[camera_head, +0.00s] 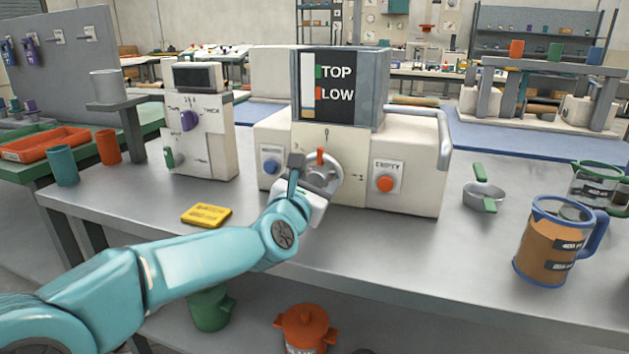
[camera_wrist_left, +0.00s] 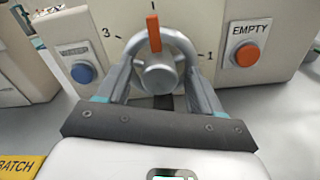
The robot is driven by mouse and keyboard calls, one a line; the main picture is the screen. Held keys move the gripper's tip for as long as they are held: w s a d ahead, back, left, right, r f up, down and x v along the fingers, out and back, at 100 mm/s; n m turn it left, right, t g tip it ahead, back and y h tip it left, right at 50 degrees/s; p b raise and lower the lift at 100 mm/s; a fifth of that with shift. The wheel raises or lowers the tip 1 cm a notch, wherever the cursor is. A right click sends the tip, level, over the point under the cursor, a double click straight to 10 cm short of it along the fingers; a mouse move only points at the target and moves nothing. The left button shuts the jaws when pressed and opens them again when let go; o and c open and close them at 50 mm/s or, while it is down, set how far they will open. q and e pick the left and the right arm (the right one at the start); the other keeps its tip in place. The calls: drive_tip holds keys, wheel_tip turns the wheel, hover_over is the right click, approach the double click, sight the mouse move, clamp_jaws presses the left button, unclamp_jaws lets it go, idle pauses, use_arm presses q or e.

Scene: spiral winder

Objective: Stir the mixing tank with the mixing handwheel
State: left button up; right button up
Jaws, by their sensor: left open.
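The mixing handwheel (camera_head: 321,172) is a grey ring with a round hub and an orange marker at its top, on the front of the white tank machine (camera_head: 413,150). It also shows in the left wrist view (camera_wrist_left: 160,74), the marker pointing up between the 3 and the 1. My left gripper (camera_head: 305,180) is at the wheel; in the left wrist view its open fingers (camera_wrist_left: 160,92) lie on either side of the hub. Whether they touch the ring I cannot tell. The panel (camera_head: 338,88) above reads TOP and LOW. My right gripper is not in view.
A blue button (camera_head: 270,166) is left of the wheel and an orange EMPTY button (camera_head: 385,184) right. A yellow plate (camera_head: 206,215) lies on the bench near my arm. A small pan (camera_head: 480,203) and an orange-filled jug (camera_head: 545,245) stand at the right.

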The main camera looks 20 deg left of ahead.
use_arm(q)
drive_tip(key=c, duration=1.1)
drive_tip(key=shift+o, duration=0.2)
